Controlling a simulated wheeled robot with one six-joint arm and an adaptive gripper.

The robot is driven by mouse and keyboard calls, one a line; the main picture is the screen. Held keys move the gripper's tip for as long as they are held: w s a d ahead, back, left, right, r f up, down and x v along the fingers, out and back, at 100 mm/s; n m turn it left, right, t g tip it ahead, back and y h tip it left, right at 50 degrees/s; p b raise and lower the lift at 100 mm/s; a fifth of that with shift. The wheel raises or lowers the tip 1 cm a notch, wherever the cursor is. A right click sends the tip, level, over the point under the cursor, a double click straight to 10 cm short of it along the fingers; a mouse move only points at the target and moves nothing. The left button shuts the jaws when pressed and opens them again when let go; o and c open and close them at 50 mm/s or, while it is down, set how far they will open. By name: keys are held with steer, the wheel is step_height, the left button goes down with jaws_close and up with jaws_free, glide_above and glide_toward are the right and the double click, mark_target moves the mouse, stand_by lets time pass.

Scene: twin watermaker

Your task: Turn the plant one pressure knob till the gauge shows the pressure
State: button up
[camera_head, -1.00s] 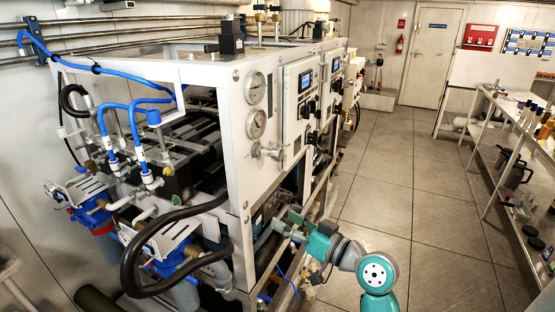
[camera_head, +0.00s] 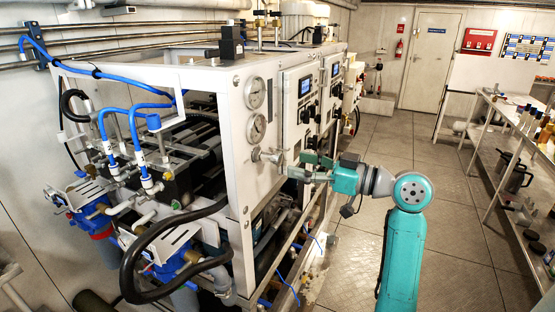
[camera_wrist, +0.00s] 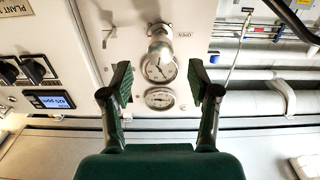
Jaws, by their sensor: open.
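The pressure knob (camera_head: 266,156) is a metal valve handle on the white panel of the plant frame, below two round gauges. In the wrist view the knob (camera_wrist: 161,50) stands out from the panel, ahead of and between my fingers, and partly covers one gauge. The upper gauge (camera_head: 255,91) and lower gauge (camera_head: 256,127) have white dials; their readings are too small to tell. In the wrist view the gauges (camera_wrist: 160,98) lie between the fingertips. My gripper (camera_head: 303,166) is open and empty, just right of the knob. Its fingers (camera_wrist: 161,82) do not appear to touch the knob.
A control panel with a lit display (camera_head: 305,86) and black knobs is right of the gauges; its display (camera_wrist: 52,101) also shows in the wrist view. Blue filter housings and hoses (camera_head: 150,190) are at the left. The floor (camera_head: 440,190) to the right is clear up to the shelving.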

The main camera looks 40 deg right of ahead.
mark_target(281, 160)
steer(key=x, duration=0.6)
steer(key=shift+w, duration=0.25)
jaws_close()
